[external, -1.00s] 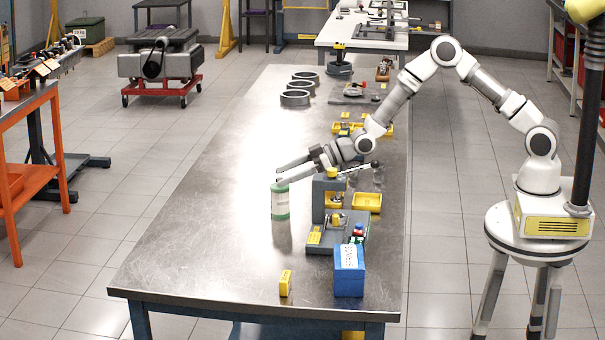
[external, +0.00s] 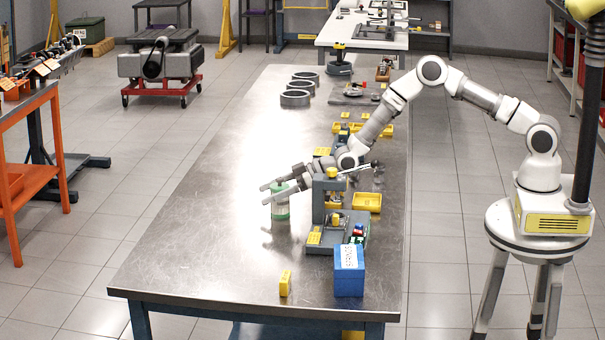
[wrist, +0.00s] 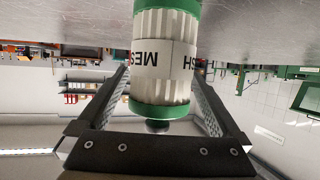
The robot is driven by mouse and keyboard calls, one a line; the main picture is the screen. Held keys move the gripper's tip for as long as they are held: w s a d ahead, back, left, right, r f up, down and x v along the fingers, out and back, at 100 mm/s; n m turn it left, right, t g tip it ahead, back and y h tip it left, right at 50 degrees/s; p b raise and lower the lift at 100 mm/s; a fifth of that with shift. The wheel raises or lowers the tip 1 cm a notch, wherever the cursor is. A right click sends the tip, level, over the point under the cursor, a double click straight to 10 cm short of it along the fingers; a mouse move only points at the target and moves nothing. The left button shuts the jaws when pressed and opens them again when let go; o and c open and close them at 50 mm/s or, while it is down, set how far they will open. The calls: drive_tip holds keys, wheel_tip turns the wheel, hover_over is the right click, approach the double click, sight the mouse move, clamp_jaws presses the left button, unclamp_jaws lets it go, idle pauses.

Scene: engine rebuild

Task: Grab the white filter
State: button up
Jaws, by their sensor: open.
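The white filter (wrist: 164,62) is a ribbed white cylinder with green end bands and a pale label with dark letters. It stands upright on the metal table in the external view (external: 280,209), partly hidden by my gripper. My gripper (external: 272,193) is open and low over the table, its two fingers level with the upper part of the filter. In the wrist view, which is upside down, the filter sits between the spread fingers of my gripper (wrist: 165,85), with a gap visible on each side.
The metal table (external: 200,230) is bare to the left of the filter. A grey fixture (external: 319,198) with yellow parts stands close to its right. A blue box (external: 349,272) and a small yellow block (external: 285,283) stand nearer the front edge. Several metal rings (external: 296,98) lie farther back.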

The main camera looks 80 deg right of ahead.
drive_tip(key=c, duration=1.5)
drive_tip(key=shift+r, duration=0.1)
